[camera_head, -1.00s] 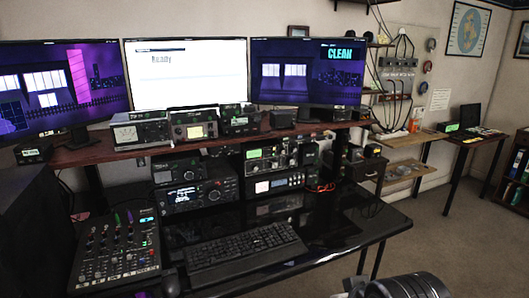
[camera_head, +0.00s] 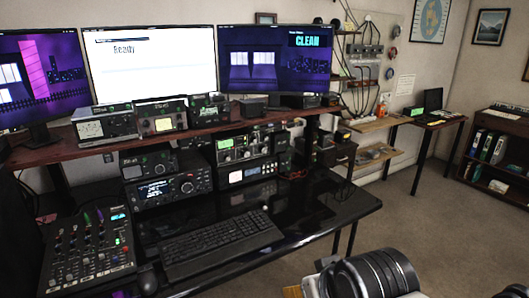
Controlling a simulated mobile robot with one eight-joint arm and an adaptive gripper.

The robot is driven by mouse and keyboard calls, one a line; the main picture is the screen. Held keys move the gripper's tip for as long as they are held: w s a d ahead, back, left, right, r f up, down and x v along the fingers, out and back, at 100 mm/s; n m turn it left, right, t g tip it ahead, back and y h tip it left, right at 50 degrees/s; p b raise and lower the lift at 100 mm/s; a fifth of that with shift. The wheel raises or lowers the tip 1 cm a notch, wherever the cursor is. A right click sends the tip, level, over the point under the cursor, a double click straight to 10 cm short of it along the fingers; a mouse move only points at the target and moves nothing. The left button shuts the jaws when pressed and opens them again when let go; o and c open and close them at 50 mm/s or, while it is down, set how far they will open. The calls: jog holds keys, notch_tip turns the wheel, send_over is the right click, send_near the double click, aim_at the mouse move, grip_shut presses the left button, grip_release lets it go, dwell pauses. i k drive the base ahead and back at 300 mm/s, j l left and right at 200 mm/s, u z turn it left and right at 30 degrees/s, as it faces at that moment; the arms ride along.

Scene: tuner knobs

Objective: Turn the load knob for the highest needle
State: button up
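Several radio units stand on and under the dark red shelf. A third dark box (camera_head: 209,108) is further right. Knobs on these fronts are too small to read, so I cannot tell which is the load knob or where a needle points. My arm, a black ribbed cylinder (camera_head: 375,275), shows at the bottom right, away from the units. My gripper's fingers do not show.
A black desk (camera_head: 315,215) holds a keyboard (camera_head: 220,242), a mouse (camera_head: 148,280) and a mixer (camera_head: 88,245). More radios, such as one with a large knob (camera_head: 170,188), sit under the shelf (camera_head: 40,155). Monitors (camera_head: 150,65) stand behind. Floor is open at right (camera_head: 420,215).

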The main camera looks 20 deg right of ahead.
aim_at(262, 148)
jog(key=i+l, duration=0.15)
jog(key=i, duration=0.5)
jog(key=i+l+z, duration=0.1)
jog(key=i, duration=0.55)
jog(key=l, duration=0.1)
